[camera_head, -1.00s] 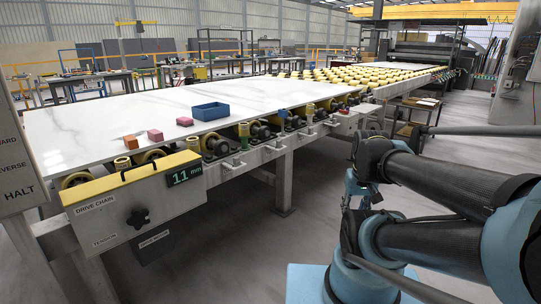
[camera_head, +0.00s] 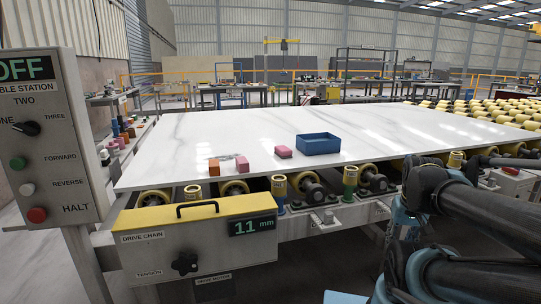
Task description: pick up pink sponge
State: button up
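A small pink block (camera_head: 283,151), which looks like the sponge, lies on the white marble slab (camera_head: 400,128), just left of a blue open tray (camera_head: 318,144). A second pinkish block (camera_head: 242,165) and an orange block (camera_head: 214,167) lie near the slab's front edge, further left. Which pink block is the sponge is not certain at this size. My arm is folded at the right edge of the view, well apart from the blocks. My gripper cannot be made out.
A control panel (camera_head: 55,150) stands close on the left. A drive box (camera_head: 190,250) with a yellow top juts out below the slab's front edge. Yellow rollers (camera_head: 350,178) line that edge. Most of the slab is clear.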

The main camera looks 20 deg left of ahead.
aim_at(283, 152)
jog(key=u, duration=0.35)
jog(key=i, duration=0.9)
jog(key=u, duration=0.3)
